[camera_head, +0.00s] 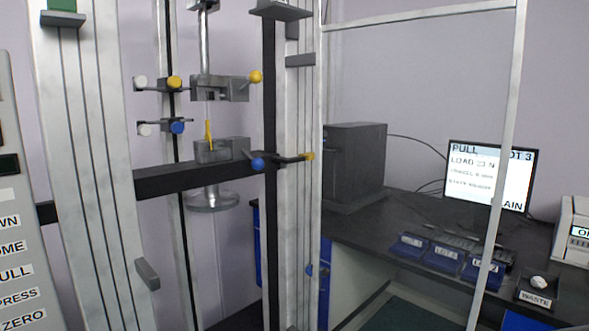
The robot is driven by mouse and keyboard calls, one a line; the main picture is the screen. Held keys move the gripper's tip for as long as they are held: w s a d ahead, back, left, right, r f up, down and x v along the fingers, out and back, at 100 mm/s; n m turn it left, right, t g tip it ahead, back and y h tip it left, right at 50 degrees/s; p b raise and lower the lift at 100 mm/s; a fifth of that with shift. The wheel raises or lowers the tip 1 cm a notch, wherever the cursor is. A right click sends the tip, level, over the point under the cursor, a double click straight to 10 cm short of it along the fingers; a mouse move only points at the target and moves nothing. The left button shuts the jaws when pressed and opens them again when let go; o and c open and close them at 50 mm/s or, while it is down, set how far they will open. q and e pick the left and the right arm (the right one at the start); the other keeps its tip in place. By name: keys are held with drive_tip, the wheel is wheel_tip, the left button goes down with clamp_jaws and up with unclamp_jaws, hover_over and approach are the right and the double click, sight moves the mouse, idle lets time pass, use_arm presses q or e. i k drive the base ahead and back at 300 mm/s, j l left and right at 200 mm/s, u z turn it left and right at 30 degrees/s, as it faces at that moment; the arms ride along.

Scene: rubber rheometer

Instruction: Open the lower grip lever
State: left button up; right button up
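The lower grip (222,151) is a grey metal block on the testing machine, above a round metal disc. Its lever ends in a blue ball (257,164) at the right of the block, in front of the dark crossbeam. The upper grip (218,89) hangs above it, with a yellow ball (255,77) on its lever, pointing up to the right. A thin yellow strip (209,133) stands upright between the grips, its lower end at the lower grip. Whether the jaws are closed on it is too small to tell. Neither of my grippers is in view.
A yellow-tipped dark rod (308,156) juts out near the right column. Blue trays (445,260), a waste tray (538,290) and a monitor (492,175) stand on the right bench.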

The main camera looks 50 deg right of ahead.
sight(258, 164)
drive_tip(key=z, duration=1.35)
